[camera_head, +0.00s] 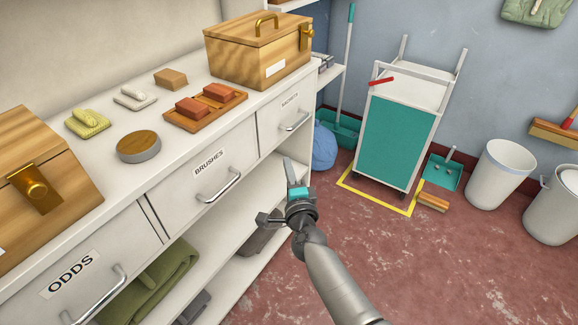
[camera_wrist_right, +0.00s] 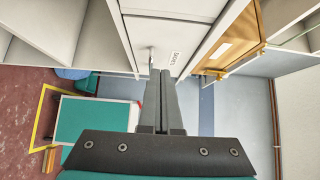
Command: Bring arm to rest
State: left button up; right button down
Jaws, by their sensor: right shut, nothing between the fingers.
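My right gripper (camera_head: 290,172) is in front of the white counter's drawers, near the lower right of the "BRUSHES" drawer (camera_head: 200,170). Its fingers are together and hold nothing. In the right wrist view the shut fingers (camera_wrist_right: 160,84) point toward a drawer front with a small label and a handle (camera_wrist_right: 150,55). I cannot tell whether the fingertips touch that handle. The right arm (camera_head: 335,280) comes in from the bottom of the head view. My left gripper is not in view.
The counter top (camera_head: 205,135) holds wooden boxes (camera_head: 258,58), an orange tray (camera_head: 205,108) and small brushes. A teal-fronted cart (camera_head: 398,130) stands inside a yellow floor outline. Bins (camera_head: 500,175) stand to the right. The red floor (camera_head: 460,260) right of my arm is clear.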

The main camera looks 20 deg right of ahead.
jog(key=shift+s, duration=0.35)
